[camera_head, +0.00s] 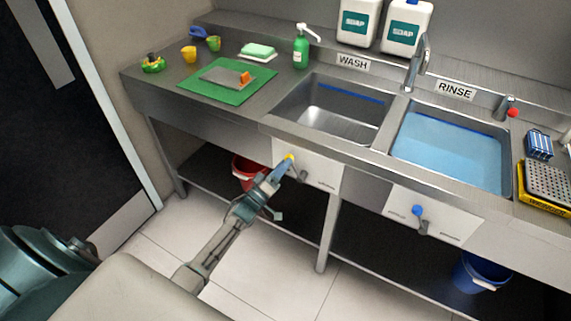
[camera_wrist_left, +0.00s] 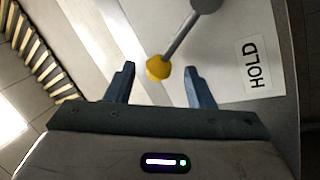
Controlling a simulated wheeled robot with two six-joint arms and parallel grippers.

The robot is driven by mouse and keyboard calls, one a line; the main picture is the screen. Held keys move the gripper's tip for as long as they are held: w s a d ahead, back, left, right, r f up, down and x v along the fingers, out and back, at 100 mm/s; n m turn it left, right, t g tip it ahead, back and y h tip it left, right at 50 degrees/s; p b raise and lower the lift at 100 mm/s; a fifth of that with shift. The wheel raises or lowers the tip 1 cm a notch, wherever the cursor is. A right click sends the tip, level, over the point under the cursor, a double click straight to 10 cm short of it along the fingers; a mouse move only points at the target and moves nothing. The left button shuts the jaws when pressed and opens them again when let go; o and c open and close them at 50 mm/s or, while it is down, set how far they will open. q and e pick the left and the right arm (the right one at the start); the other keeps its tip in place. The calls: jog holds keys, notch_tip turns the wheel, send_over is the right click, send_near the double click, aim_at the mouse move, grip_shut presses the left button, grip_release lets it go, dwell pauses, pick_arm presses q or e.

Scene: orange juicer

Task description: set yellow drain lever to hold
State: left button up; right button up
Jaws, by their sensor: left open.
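The yellow drain lever (camera_head: 290,157) is on the white panel (camera_head: 318,176) under the wash sink (camera_head: 345,108). In the left wrist view its yellow knob (camera_wrist_left: 158,68) sits at the end of a grey rod. A HOLD label (camera_wrist_left: 254,65) is on the panel to the right of the knob. My left gripper (camera_head: 284,169) is open at the lever. In the left wrist view the knob lies between its two blue fingertips, with a gap showing on each side. My right gripper is not in view.
A blue-knobbed lever (camera_head: 417,210) is on the panel under the water-filled rinse sink (camera_head: 450,150). A red bucket (camera_head: 246,170) is on the shelf behind my left arm, and a blue bucket (camera_head: 482,273) stands at the right. The counter front (camera_head: 200,118) borders the working space.

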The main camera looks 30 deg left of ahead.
pick_arm(q)
jog(key=b+v, duration=0.2)
jog(key=v, duration=0.7)
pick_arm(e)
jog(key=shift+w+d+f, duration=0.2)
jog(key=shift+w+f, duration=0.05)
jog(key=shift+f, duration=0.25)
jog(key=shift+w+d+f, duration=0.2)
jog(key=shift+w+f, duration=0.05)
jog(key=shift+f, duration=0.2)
pick_arm(q)
jog(key=shift+s+f, duration=0.1)
